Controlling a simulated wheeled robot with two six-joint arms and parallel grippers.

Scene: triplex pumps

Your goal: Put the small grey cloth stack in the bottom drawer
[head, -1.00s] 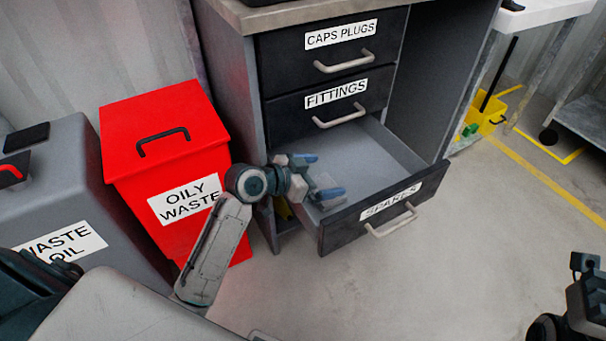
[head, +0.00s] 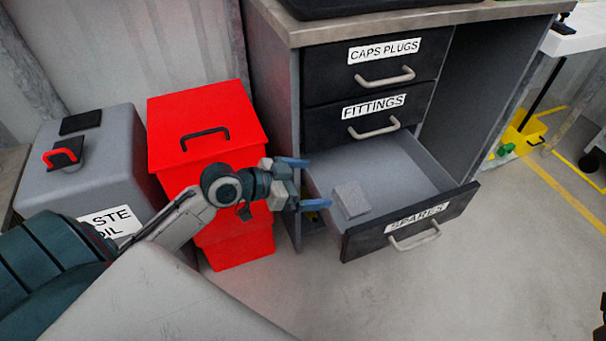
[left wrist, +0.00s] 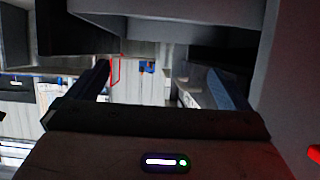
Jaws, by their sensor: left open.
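The small grey cloth stack (head: 350,200) lies inside the pulled-out bottom drawer (head: 437,212), labelled SPARES, near its left front corner. My left gripper (head: 316,183) is open and empty at the left side of the drawer, a little left of the stack and apart from it. In the left wrist view its two fingers stand wide apart (left wrist: 160,85) with nothing between them, and the stack does not show there.
The shut drawers FITTINGS (head: 368,112) and CAPS PLUGS (head: 375,70) are above the open one. A red OILY WASTE bin (head: 205,125) and a grey waste oil container (head: 95,165) stand left of the cabinet. The floor (head: 430,295) in front is clear.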

